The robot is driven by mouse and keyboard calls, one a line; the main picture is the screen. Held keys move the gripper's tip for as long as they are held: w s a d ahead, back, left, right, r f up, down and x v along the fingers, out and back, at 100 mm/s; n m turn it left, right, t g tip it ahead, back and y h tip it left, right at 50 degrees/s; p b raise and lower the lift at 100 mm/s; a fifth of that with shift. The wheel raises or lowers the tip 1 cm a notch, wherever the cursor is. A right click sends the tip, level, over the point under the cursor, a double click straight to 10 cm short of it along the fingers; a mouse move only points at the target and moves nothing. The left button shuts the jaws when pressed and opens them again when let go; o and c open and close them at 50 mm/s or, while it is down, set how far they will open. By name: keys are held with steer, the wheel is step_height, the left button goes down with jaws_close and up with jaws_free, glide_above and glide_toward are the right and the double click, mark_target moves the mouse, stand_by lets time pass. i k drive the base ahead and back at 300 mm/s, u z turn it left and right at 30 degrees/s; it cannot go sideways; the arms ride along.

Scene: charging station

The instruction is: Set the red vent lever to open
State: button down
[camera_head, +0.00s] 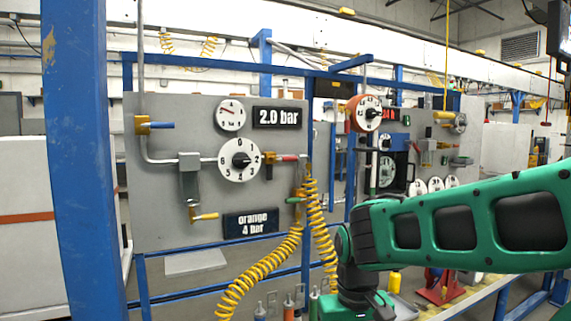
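The red lever (287,157) sits on a brass valve (268,158) on the left grey panel, just right of the large numbered dial (240,160). Its handle points right and lies about level. My green arm comes in from the right and bends down at a dark joint, right of and below the lever and well apart from it. The arm runs out at the bottom edge, and my gripper's fingers do not show. No part of my arm covers the red lever.
A blue-handled valve (158,125) and a yellow-handled valve (205,216) share the panel (150,220). A coiled yellow hose (262,268) hangs below right of the lever. A blue post (80,150) stands at left.

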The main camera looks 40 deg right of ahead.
mark_target(289, 159)
steer(key=u, duration=1.4)
steer(key=k, duration=1.2)
steer(key=z, duration=1.3)
steer(key=i, duration=1)
